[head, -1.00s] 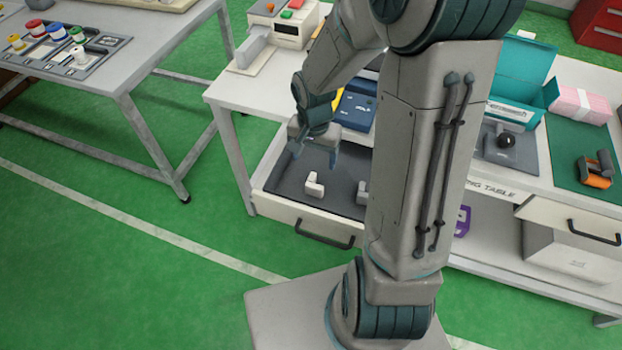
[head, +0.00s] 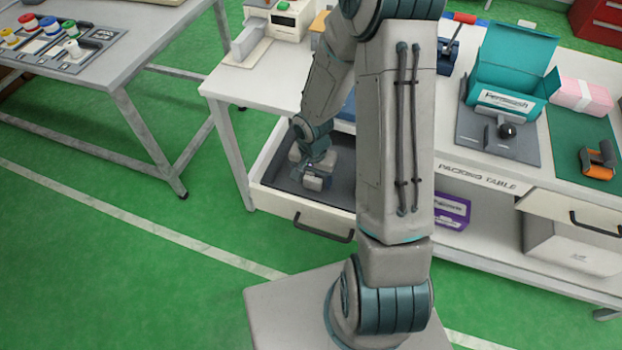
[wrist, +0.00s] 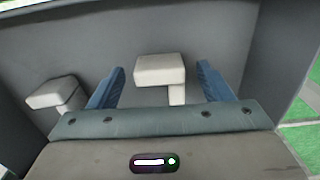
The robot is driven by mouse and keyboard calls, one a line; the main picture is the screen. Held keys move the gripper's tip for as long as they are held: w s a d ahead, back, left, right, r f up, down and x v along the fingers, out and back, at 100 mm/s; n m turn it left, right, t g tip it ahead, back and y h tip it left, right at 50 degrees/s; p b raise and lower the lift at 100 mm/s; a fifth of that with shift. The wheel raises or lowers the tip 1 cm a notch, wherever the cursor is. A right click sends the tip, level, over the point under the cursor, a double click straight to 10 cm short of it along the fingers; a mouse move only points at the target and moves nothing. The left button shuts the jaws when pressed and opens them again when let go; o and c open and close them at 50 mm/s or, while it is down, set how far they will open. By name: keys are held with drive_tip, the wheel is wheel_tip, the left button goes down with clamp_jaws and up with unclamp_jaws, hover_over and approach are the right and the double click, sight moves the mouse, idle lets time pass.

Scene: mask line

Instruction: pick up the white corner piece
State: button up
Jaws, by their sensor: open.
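A white L-shaped corner piece (wrist: 160,70) lies in the open grey-lined drawer (head: 335,218). In the wrist view it is between the two blue fingers of my gripper (wrist: 162,76), with a gap on each side. My gripper is open and low in the drawer, not closed on the piece. In the head view my gripper (head: 315,172) is inside the drawer and largely covers the near piece; my arm hides the drawer's right part.
The drawer walls stand close around my gripper, with a side wall (wrist: 282,55) at right in the wrist view. The packing table (head: 245,83) is above, holding a teal box (head: 513,62) and a black-knobbed fixture. Another table (head: 110,70) stands at left.

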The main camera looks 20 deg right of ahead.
drive_tip(key=shift+f, duration=0.85)
drive_tip(key=shift+c, duration=0.3)
drive_tip(key=c, duration=1)
drive_tip(key=shift+r, duration=0.1)
